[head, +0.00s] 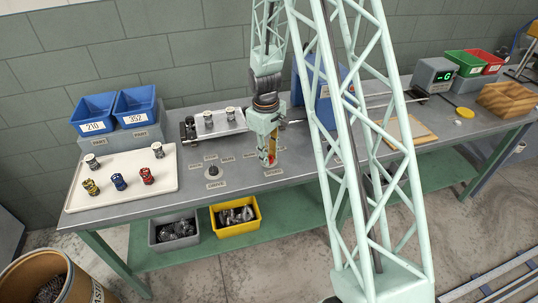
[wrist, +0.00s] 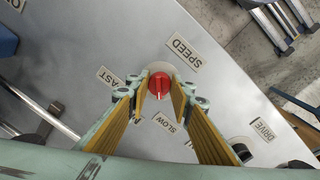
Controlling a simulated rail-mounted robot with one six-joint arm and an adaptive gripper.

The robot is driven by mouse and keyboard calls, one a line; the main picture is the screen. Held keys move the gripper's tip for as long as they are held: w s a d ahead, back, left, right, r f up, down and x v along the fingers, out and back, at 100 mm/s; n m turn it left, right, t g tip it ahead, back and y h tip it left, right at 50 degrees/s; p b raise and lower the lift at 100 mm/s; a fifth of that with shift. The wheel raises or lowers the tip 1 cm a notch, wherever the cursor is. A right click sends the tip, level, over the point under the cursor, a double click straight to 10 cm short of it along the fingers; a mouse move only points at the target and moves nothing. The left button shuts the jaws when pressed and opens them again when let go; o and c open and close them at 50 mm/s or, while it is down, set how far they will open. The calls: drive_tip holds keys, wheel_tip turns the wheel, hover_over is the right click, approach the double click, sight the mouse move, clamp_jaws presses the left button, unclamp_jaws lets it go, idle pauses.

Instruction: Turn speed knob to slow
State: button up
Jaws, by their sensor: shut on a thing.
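The red speed knob (wrist: 159,86) sits on the grey panel in the wrist view, with a pale mark on its lower part, pointing between the FAST label (wrist: 113,80) and the SLOW label (wrist: 165,122). The SPEED label (wrist: 183,53) lies above and right of it. My gripper (wrist: 158,88) has its two yellow-lined fingers on either side of the knob and is shut on it. In the head view my gripper (head: 269,160) points down at the bench's front part and mostly hides the knob.
The DRIVE label (wrist: 263,130) and a dark knob (wrist: 240,148) lie at lower right in the wrist view. On the bench (head: 310,182) stand a white tray (head: 135,192) with small springs, blue bins (head: 93,115) and a green-lit display (head: 436,75).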

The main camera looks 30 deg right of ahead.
idle(0.5)
drive_tip(key=o, duration=0.8)
drive_tip(key=shift+o, duration=0.2)
drive_tip(key=shift+r, duration=0.15)
wheel_tip(320, 180, up, 12)
drive_tip(key=shift+s+a, duration=0.2)
drive_tip(key=shift+a, duration=0.15)
idle(0.6)
